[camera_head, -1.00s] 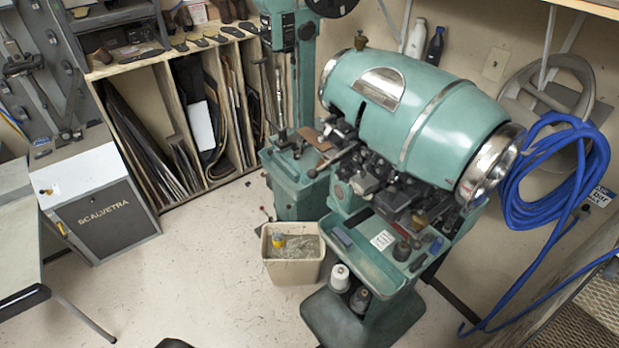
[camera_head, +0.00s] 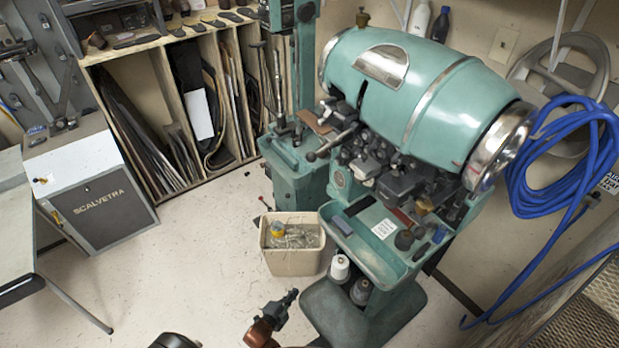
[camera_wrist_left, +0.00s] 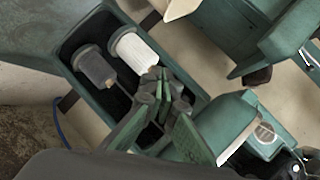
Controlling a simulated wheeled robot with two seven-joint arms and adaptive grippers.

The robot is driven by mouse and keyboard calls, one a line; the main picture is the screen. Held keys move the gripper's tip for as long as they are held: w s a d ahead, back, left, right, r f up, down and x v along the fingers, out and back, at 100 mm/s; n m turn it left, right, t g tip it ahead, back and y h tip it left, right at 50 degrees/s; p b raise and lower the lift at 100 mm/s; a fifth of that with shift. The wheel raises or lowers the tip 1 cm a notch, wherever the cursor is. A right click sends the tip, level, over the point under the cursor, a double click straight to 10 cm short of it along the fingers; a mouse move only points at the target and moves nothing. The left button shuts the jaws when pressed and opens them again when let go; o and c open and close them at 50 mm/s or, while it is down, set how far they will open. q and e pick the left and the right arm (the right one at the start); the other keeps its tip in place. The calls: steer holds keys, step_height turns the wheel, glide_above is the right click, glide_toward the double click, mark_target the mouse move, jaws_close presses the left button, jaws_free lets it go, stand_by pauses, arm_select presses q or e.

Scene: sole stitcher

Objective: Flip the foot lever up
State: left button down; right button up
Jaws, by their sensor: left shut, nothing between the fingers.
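The teal sole stitcher (camera_head: 410,95) stands at centre right on its pedestal. A lever with a dark knob (camera_head: 312,156) sticks out to the left from its front, pointing slightly down; I cannot tell for sure that it is the foot lever. My left gripper (camera_head: 292,294) is low at the bottom of the head view, below and apart from this lever. In the left wrist view its fingers (camera_wrist_left: 162,88) are shut and empty, seen over the thread spools in the base. The lever is not clearly seen there. My right gripper is not in view.
A beige bin (camera_head: 292,246) stands left of the pedestal. A white spool (camera_head: 340,268) and a grey spool (camera_head: 360,291) sit in the base, below the green tool tray (camera_head: 372,252). Blue hose (camera_head: 560,170) hangs at right. A grey cabinet (camera_head: 95,195) stands left, with open floor between.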

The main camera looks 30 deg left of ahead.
arm_select(q)
steer(key=w+a+r+m+t+b, duration=0.15)
steer(key=w+r+m+t, duration=0.3)
steer(key=r, duration=0.95)
steer(key=w+a+r+m+t+b, duration=0.15)
steer(key=w+r+m+t, duration=0.35)
steer(key=r, duration=0.8)
steer(key=s+d+r+m+t+h+b, duration=0.1)
steer(key=s+r+m+t+h, duration=0.1)
steer(key=r+m, duration=0.4)
steer(key=s+d+r+m+t+h+b, duration=0.1)
steer(key=r+m, duration=0.5)
steer(key=r, duration=0.9)
steer(key=s+t+h, duration=0.1)
steer(key=h, duration=0.1)
steer(key=shift+m+h+b, duration=0.35)
steer(key=shift+h, duration=0.05)
steer(key=s+a+r+p+x, duration=0.1)
steer(key=p+x, duration=0.1)
steer(key=x, duration=1)
steer(key=shift+r+p, duration=0.35)
steer(key=shift+r, duration=0.35)
